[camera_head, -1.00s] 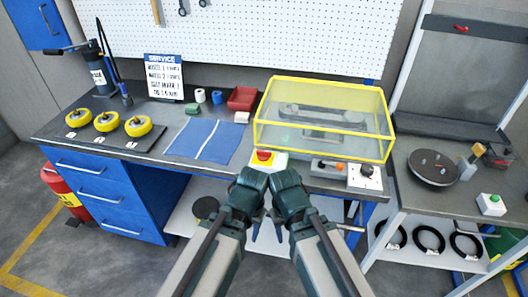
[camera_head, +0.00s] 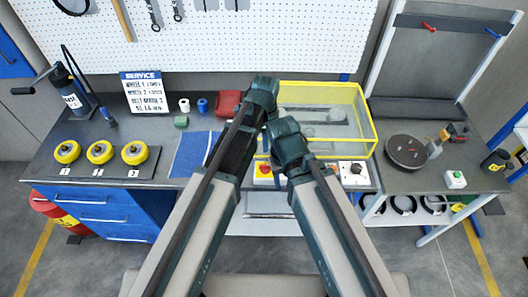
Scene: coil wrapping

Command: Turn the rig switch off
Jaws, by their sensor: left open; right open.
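The rig is a clear box with a yellow frame (camera_head: 372,128), standing on the bench with a grey mechanism inside. At its front edge are a red button on a yellow and white box (camera_head: 264,169) and a white panel with a black knob (camera_head: 355,169). The position of the knob is too small to read. My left gripper (camera_head: 264,92) is open, over the rig's left end. My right gripper (camera_head: 287,142) is open, lower, in front of the rig and just above the red button's box. Both fingertips are largely hidden, and neither gripper visibly holds anything.
Numbered yellow wheels (camera_head: 100,153), a service sign (camera_head: 145,92), a blue mat (camera_head: 188,158) and a red bin (camera_head: 229,103) are on the bench's left. On the right table are a round dark plate (camera_head: 407,151) and a green button box (camera_head: 455,180).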

